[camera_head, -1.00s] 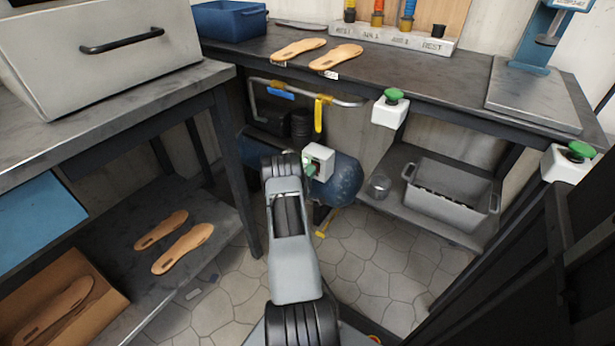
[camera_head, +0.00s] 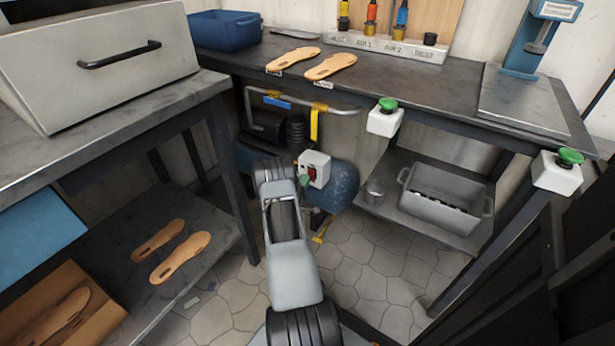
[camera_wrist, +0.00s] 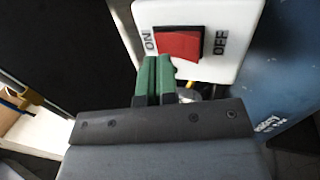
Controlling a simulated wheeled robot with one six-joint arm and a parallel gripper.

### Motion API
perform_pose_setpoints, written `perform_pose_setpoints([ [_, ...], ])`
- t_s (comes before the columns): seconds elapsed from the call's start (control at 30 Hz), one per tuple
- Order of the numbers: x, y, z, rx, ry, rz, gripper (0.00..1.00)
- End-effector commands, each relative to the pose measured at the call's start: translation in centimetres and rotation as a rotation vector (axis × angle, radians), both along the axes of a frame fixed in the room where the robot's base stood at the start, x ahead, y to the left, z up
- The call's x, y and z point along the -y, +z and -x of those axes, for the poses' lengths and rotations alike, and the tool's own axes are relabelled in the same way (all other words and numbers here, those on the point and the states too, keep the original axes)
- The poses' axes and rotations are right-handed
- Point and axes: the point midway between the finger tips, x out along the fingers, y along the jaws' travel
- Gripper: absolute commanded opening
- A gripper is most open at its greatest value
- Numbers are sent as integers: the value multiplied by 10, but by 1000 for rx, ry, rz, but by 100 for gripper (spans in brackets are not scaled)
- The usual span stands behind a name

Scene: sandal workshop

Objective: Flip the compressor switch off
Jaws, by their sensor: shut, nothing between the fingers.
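The compressor (camera_head: 341,187) is a blue tank under the back workbench, with a white switch box (camera_head: 322,160) on it. A red rocker switch (camera_head: 313,174) sits on the box's front. In the wrist view the red rocker (camera_wrist: 180,45) lies between an ON label at left and an OFF label at right; I cannot tell which side is pressed. My gripper (camera_head: 304,181) has green fingers, shut and empty, just in front of the box. In the wrist view the fingertips (camera_wrist: 158,60) are at the rocker's lower edge, toward the ON side; contact is unclear.
The left bench's leg (camera_head: 233,185) is close to my arm. Tiled floor is open below.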

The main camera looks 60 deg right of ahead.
Motion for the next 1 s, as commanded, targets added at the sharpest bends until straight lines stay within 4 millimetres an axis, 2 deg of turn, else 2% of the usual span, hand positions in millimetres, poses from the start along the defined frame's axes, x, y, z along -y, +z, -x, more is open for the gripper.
perform_pose_setpoints([
  [0.3,-66,-4,1,-4,6,-3,0],
  [0.5,-95,-7,2,-4,4,-2,0],
  [0.7,-111,-9,3,-3,1,-2,0],
  [1.0,-115,-10,4,-2,0,-1,0],
])
